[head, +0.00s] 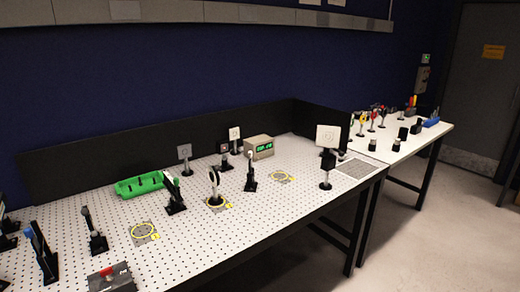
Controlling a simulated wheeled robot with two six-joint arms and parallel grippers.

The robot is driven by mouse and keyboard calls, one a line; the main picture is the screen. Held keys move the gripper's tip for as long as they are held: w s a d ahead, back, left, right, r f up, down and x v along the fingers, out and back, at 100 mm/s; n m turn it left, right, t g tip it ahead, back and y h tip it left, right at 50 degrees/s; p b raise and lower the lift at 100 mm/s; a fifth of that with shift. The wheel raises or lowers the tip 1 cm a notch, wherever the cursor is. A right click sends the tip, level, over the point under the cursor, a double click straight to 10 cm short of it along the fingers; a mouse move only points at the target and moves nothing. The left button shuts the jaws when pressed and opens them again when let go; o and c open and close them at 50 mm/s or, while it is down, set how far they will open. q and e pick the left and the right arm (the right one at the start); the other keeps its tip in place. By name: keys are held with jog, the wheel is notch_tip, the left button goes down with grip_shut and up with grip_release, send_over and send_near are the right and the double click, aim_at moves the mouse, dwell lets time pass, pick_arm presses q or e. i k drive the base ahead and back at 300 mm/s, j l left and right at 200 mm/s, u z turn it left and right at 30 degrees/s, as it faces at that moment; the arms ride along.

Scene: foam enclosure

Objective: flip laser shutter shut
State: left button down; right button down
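I cannot tell for sure which device is the laser shutter. One candidate is the black post-mounted device with a square white plate (328,137) at the right end of the near table; the plate stands up above its black body (327,162). Another is the dark box with a small red part (111,279) at the table's front edge, cut off by the bottom of the head view. Neither of my grippers is in view.
Several black-based optic mounts (174,194) stand on the perforated table (285,215). A green tray (140,186) and a box with a green display (259,147) sit behind. Yellow rings (144,232) mark spots. A second table (437,135) stands right; floor is clear in front.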

aim_at(28, 232)
jog(key=u, duration=1.5)
